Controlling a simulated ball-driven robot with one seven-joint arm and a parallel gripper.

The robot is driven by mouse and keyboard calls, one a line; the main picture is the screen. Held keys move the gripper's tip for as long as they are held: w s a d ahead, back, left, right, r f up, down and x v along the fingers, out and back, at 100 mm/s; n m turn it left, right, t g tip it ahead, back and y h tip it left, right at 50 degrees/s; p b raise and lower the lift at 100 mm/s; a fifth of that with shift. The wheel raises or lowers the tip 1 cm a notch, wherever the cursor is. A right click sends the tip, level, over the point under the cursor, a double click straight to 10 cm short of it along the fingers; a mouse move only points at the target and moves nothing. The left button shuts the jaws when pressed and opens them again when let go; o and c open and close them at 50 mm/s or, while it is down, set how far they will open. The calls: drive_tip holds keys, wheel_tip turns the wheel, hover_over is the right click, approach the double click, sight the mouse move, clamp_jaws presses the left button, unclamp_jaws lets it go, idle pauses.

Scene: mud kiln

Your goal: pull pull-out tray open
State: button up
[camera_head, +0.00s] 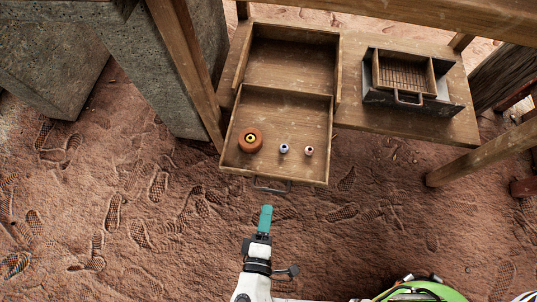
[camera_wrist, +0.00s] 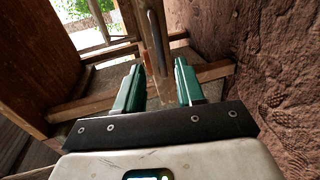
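The wooden pull-out tray (camera_head: 296,108) stands well out of its wooden housing (camera_head: 291,68) on the table, its front jutting past the table edge. Its grey metal handle (camera_head: 271,188) is on the front face; in the wrist view the handle bar (camera_wrist: 154,38) runs upright, in line with the gap between my fingers. My gripper (camera_head: 266,209), with teal fingers, is just in front of the handle in the head view. In the wrist view my gripper (camera_wrist: 159,75) has its fingers apart, not clamped on the bar. Whether the bar lies between the tips is unclear.
An orange-brown round piece (camera_head: 250,140) and two small bead-like pieces (camera_head: 284,148) (camera_head: 308,151) lie in the tray. A grey metal box (camera_head: 454,106) with wooden compartments stands on the table (camera_head: 370,122) at right. Wooden posts (camera_head: 187,62) flank it; the sandy floor in front is clear.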

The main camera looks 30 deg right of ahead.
drive_tip(key=v, duration=0.5)
idle(0.5)
drive_tip(key=w+d+f+m+g+y, duration=0.1)
drive_tip(key=d+m+g+y, duration=0.1)
drive_tip(key=d+m+g, duration=0.9)
drive_tip(key=d+r+g+y, duration=0.1)
drive_tip(key=d+r+y, duration=0.2)
drive_tip(key=d, duration=0.3)
drive_tip(key=d+r+y, duration=0.2)
drive_tip(key=d+y, duration=0.1)
drive_tip(key=d, duration=0.3)
wheel_tip(320, 180, up, 38)
drive_tip(key=d+y+p, duration=0.1)
drive_tip(key=p, duration=3.4)
drive_tip(key=shift+s+d+f+p, duration=0.2)
drive_tip(key=shift+s+d+p, duration=0.1)
drive_tip(key=shift+s, duration=0.1)
